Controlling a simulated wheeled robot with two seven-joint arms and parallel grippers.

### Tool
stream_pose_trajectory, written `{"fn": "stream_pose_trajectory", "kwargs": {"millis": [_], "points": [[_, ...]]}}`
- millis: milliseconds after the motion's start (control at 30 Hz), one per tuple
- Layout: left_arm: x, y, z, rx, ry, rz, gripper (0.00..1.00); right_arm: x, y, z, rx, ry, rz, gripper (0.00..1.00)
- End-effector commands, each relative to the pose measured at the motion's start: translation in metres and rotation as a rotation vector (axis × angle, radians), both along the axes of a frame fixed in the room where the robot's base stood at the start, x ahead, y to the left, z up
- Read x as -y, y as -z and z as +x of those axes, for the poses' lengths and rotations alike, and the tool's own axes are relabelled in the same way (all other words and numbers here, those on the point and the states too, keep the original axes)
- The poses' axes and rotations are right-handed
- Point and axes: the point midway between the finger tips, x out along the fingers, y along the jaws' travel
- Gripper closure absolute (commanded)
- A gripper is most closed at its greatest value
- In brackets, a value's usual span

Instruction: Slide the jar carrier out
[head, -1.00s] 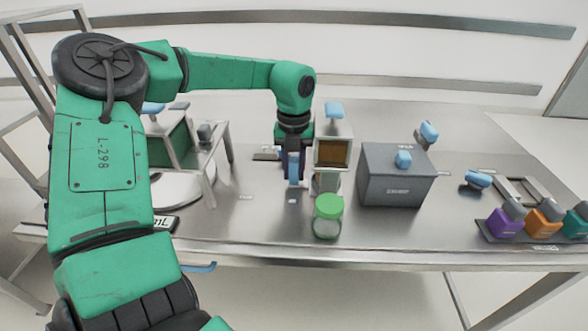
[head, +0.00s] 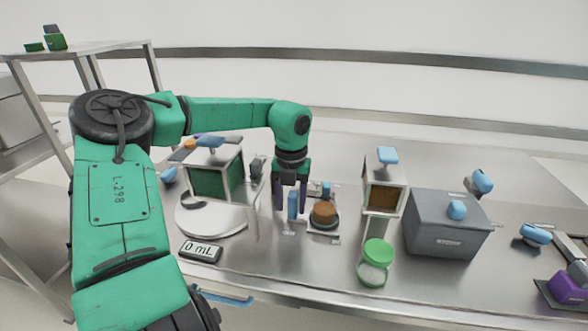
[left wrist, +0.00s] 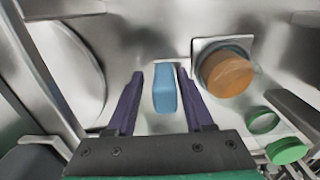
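My left gripper (head: 291,198) points down, its two dark fingers apart on either side of an upright blue handle (head: 292,206). In the left wrist view the blue handle (left wrist: 164,90) stands between the fingers, with a visible gap on its left side; the right side looks very close. Right of the handle, a round brown-topped jar (head: 324,213) sits on a small square metal carrier (head: 331,236). The brown jar (left wrist: 228,74) also shows in the left wrist view. The link between handle and carrier is not clear. My right gripper is not in view.
A dispenser with a brown window (head: 384,196) stands right of the carrier. A green-lidded jar (head: 375,262) stands in front of it, near the table edge. A grey box (head: 448,225) is further right. A green-windowed dispenser (head: 217,181) and "0 mL" display (head: 201,251) stand left.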

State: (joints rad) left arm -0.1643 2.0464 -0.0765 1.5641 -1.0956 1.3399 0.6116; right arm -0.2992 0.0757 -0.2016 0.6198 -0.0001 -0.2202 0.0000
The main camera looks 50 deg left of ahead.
Motion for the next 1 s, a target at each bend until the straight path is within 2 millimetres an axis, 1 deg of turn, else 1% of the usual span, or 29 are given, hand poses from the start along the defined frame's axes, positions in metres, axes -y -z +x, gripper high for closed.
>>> {"fn": "stream_pose_trajectory", "kwargs": {"millis": [300,400,467,567,700,800,900,1000], "points": [[0.002,0.000,0.000,-0.001,0.001,-0.006,0.40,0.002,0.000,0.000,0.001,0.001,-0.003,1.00],[0.002,-0.008,0.001,0.002,0.001,-0.006,0.40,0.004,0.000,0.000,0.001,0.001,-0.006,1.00],[0.002,-0.019,0.001,0.004,0.000,-0.005,0.40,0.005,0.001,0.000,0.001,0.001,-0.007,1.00],[0.001,-0.045,0.000,0.004,0.000,-0.003,0.40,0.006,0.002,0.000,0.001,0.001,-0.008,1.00],[0.001,-0.088,0.000,0.004,-0.001,-0.003,0.40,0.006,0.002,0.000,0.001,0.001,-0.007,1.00],[0.000,-0.116,-0.001,0.002,-0.001,-0.002,0.40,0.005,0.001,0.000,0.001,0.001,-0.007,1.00],[0.000,-0.135,-0.001,0.002,-0.002,-0.004,0.40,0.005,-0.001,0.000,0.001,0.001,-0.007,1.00],[0.000,-0.144,-0.001,0.000,0.000,-0.005,0.40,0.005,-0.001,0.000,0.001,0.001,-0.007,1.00]]}}
